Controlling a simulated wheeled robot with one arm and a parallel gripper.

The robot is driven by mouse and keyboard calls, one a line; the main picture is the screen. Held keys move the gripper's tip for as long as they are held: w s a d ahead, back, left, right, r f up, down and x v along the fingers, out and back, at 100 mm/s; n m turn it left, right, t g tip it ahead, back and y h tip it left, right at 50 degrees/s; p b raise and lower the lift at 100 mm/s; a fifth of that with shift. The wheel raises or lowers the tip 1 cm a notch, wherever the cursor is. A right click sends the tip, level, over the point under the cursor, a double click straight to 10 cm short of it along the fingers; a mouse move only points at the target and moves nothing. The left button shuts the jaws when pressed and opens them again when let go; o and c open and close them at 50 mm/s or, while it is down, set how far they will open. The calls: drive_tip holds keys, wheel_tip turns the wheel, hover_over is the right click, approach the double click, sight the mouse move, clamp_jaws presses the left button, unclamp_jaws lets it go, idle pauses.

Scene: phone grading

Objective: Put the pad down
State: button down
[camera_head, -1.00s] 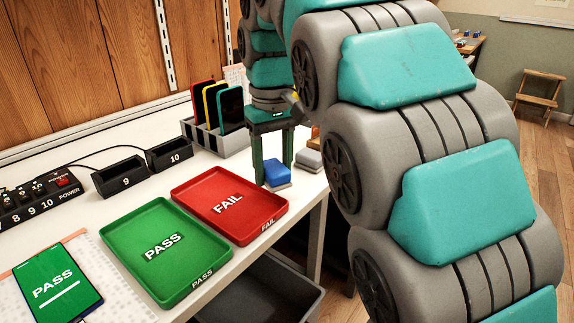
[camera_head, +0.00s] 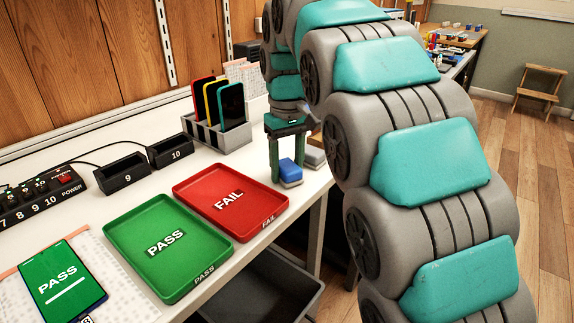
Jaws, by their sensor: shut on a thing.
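The pad (camera_head: 290,172) is a small blue block with a pale underside, near the right edge of the white table. My gripper (camera_head: 287,176) points down over it, its two dark green fingers on either side of the pad and shut on it. The pad is low, close to the tabletop; I cannot tell whether it touches. A grey block (camera_head: 315,158) sits just right of and behind the gripper, partly hidden by my arm.
A red FAIL tray (camera_head: 245,225) and a green PASS tray (camera_head: 120,248) lie left of the pad. A grey rack (camera_head: 205,142) holds phones behind. A phone showing PASS (camera_head: 62,283) lies at front left. A dark bin (camera_head: 265,290) stands below the table edge.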

drive_tip(key=shift+f, duration=0.35)
